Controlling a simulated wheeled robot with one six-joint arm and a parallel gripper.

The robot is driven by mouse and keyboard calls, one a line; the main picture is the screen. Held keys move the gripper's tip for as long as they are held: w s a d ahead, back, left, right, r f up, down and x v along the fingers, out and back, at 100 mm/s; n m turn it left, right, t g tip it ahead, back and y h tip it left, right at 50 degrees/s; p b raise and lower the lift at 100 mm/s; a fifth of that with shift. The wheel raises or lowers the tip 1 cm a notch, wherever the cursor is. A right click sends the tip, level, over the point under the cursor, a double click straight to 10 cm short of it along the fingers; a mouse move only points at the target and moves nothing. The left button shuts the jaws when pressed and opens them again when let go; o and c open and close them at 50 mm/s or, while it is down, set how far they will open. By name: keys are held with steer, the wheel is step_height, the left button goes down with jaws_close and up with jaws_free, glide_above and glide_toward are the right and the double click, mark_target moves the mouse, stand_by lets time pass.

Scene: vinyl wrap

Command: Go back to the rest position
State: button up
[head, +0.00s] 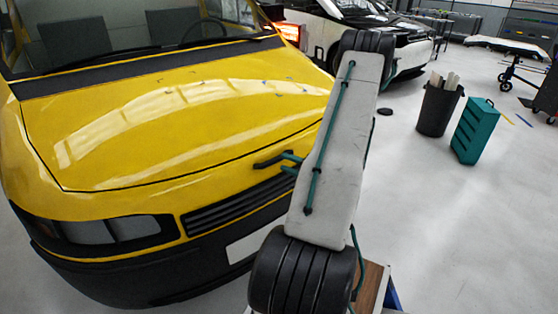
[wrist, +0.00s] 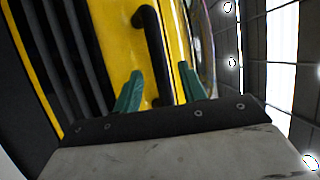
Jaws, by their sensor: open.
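My gripper (wrist: 161,82) is open, its two teal fingers spread apart in the wrist view. In the head view the gripper (head: 289,162) is at the front edge of the yellow vehicle's hood (head: 180,120), just above the dark grille (head: 235,205). A black curved bar (wrist: 154,45) lies against the yellow panel and runs between the spread fingers in the wrist view. Its end also shows left of the fingers in the head view (head: 268,161). I cannot tell whether the fingers touch it.
Right of my arm stand a dark bin (head: 436,108) with pale rolls in it and a teal case (head: 474,130). A white car (head: 385,35) is parked behind. A wheeled cart (head: 510,62) is at the far right. Grey floor lies clear at the right front.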

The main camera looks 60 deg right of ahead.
steer(key=shift+s+f, duration=0.1)
steer(key=shift+s, duration=0.8)
